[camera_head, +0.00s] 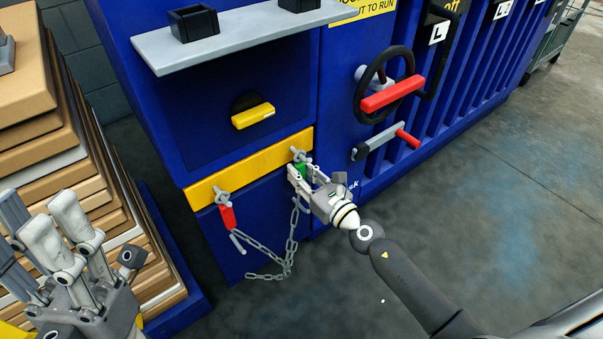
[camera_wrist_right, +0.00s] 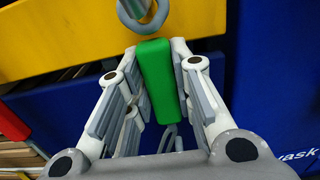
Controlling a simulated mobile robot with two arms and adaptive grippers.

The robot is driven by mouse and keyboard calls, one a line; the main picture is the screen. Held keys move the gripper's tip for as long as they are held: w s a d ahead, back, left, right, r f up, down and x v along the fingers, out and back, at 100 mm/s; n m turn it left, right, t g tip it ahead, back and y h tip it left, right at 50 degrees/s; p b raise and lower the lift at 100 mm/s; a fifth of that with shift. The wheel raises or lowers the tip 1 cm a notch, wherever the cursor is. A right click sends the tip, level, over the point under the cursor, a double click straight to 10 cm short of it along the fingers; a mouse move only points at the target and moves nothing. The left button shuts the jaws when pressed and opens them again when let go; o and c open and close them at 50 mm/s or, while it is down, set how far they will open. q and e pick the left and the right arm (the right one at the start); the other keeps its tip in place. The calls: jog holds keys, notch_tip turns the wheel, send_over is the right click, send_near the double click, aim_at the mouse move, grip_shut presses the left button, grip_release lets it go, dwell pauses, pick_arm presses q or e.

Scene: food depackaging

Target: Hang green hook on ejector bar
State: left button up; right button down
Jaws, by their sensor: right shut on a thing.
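The green hook (camera_head: 300,171) is at the right end of the yellow ejector bar (camera_head: 258,164). My right gripper (camera_head: 301,175) is closed around its green body, which stands between the fingers in the right wrist view (camera_wrist_right: 157,80). The grey metal ring (camera_wrist_right: 145,14) above the green body overlaps a grey peg at the bar. I cannot tell whether it is fully seated there. A red hook (camera_head: 227,217) hangs at the bar's left part, and a grey chain (camera_head: 270,275) droops between the two hooks. My left gripper (camera_head: 48,225) is empty, fingers apart, at lower left.
The blue machine (camera_head: 240,90) fills the middle, with a grey shelf (camera_head: 240,35), a yellow handle (camera_head: 253,116), a black wheel with red handle (camera_head: 392,94) and a red-ended lever (camera_head: 407,138). Stacked cardboard (camera_head: 90,170) stands left. Floor at right is clear.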

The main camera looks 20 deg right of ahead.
jog(key=c, duration=1.2)
grip_release()
jog(key=v, duration=1.2)
jog(key=shift+r, duration=0.1)
